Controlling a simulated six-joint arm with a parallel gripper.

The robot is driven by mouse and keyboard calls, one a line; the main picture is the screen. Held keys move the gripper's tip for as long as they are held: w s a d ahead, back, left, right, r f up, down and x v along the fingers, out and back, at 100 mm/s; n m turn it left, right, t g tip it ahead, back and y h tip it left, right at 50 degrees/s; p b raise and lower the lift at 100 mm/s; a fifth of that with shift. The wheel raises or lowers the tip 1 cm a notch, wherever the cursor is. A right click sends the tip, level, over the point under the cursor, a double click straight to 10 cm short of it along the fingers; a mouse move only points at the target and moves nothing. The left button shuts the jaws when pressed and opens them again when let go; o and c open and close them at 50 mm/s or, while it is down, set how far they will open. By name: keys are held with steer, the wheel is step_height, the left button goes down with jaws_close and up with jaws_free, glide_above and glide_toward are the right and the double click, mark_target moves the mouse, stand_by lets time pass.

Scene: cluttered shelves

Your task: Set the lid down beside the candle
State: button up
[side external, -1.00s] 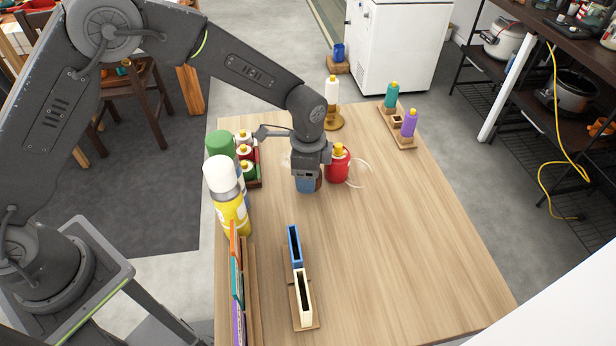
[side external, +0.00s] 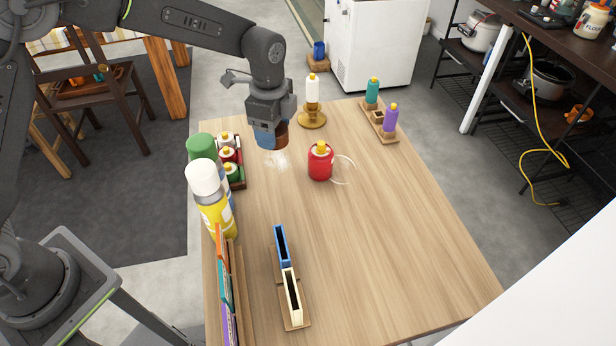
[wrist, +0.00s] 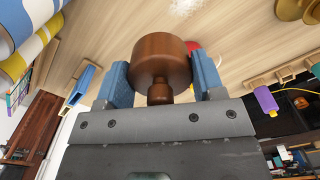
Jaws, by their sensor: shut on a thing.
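A round, copper-brown lid with a small knob (wrist: 161,60) is clamped between the blue fingers of my gripper (wrist: 162,82). In the side view my gripper (side external: 271,138) holds the lid (side external: 281,136) above the back left of the table, and blue fingers partly hide it. A squat red candle with a yellow top (side external: 320,162) stands on the table to the right of and in front of my gripper. A thin pale ring shows beside it. A white candle (side external: 312,88) stands on a brass holder farther back.
A whitish patch (side external: 278,159) lies on the table below my gripper. Teal and purple candles (side external: 390,118) stand in a wooden holder at back right.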

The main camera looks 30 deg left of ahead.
steer(key=w+d+m, duration=0.1)
steer(key=d+m, duration=0.5)
steer(key=d, duration=0.7)
glide_above(334, 199)
step_height(334, 199, down, 6)
steer(key=shift+f, duration=2.4)
steer(key=shift+f, duration=0.15)
steer(key=o, duration=0.9)
step_height(334, 199, up, 12)
steer(key=shift+r, duration=0.2)
